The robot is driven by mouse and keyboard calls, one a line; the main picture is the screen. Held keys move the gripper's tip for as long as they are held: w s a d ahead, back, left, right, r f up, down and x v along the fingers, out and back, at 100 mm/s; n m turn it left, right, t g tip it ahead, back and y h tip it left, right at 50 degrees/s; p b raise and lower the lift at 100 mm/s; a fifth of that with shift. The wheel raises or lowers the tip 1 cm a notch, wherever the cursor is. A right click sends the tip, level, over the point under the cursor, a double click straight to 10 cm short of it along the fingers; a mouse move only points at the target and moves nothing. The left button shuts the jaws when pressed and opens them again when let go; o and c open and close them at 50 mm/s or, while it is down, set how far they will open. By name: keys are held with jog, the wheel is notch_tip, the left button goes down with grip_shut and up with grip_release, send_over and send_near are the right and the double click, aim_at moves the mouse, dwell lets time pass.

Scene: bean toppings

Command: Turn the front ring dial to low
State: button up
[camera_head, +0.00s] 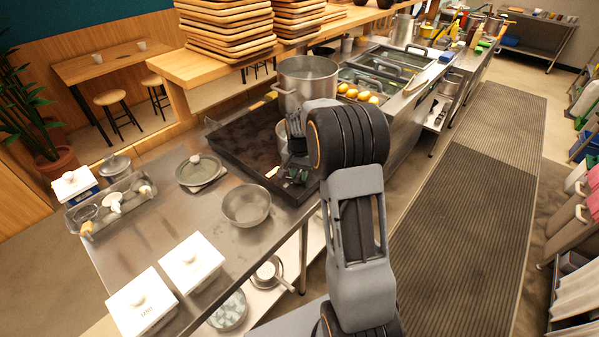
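A black stove (236,140) is set into the steel counter, left of my arm. I cannot make out the front ring dial; my arm covers part of the stove's front side. My gripper (292,172) is over the stove's right front edge, partly behind my own thick wrist link. Small pale and greenish details show near its tip, too small to identify. I cannot tell whether the fingers are open or shut, or whether they touch anything.
A large steel pot (306,82) stands at the stove's back right. A metal bowl (246,205), a lidded pan (199,171) and white lidded boxes (192,262) are on the counter. Stacked wooden trays (228,28) stand on the shelf behind. The ridged floor mat (470,200) at right is clear.

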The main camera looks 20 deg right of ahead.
grip_shut()
jog(key=shift+n, duration=0.3)
jog(key=n, duration=0.3)
jog(key=shift+b, duration=0.3)
jog(key=n, duration=0.3)
jog(key=shift+d+n, duration=0.1)
jog(key=shift+n, duration=0.3)
jog(key=n, duration=0.5)
jog(key=shift+d+b, duration=0.1)
jog(key=shift+b, duration=0.3)
jog(key=n, duration=0.5)
jog(key=shift+d, duration=0.1)
jog(key=shift+n, duration=0.3)
